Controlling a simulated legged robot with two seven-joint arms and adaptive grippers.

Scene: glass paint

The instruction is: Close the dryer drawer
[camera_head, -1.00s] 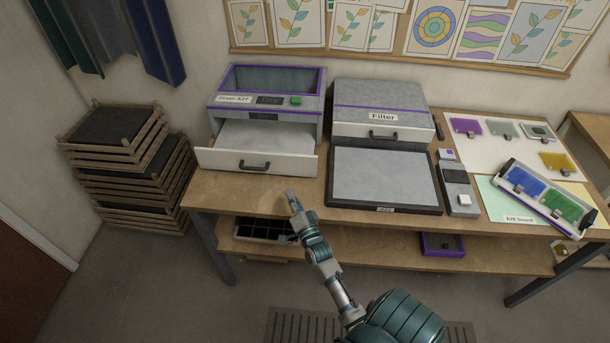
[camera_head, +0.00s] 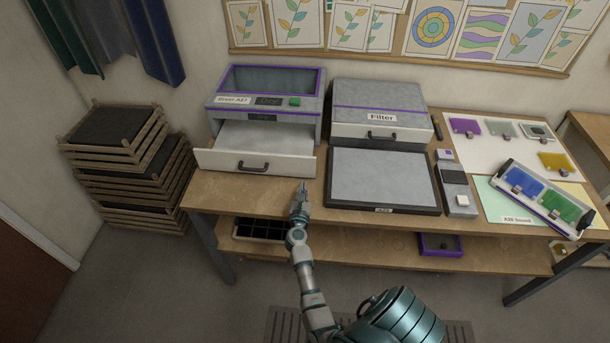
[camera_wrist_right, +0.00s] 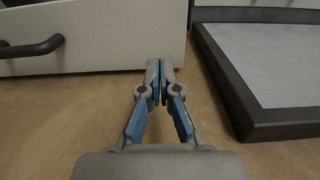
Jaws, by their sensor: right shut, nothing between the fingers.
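The dryer (camera_head: 265,90) stands at the back left of the table, grey with purple trim and a green button. Its drawer (camera_head: 220,160) is pulled out toward me and shows a bare light tray. The drawer's dark handle (camera_head: 253,167) is on its white front; the handle also shows at the upper left of the right wrist view (camera_wrist_right: 35,47). My right gripper (camera_head: 303,186) is shut and empty, just in front of the drawer front's right end. In the right wrist view its fingertips (camera_wrist_right: 160,65) are close to that corner; I cannot tell if they touch. My left gripper is not in view.
A dark-framed grey panel (camera_head: 383,178) lies right of the drawer. The Filter box (camera_head: 380,110) stands behind it. Coloured glass pieces and a holder (camera_head: 541,198) are at the right. Stacked wooden racks (camera_head: 120,160) stand left of the table.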

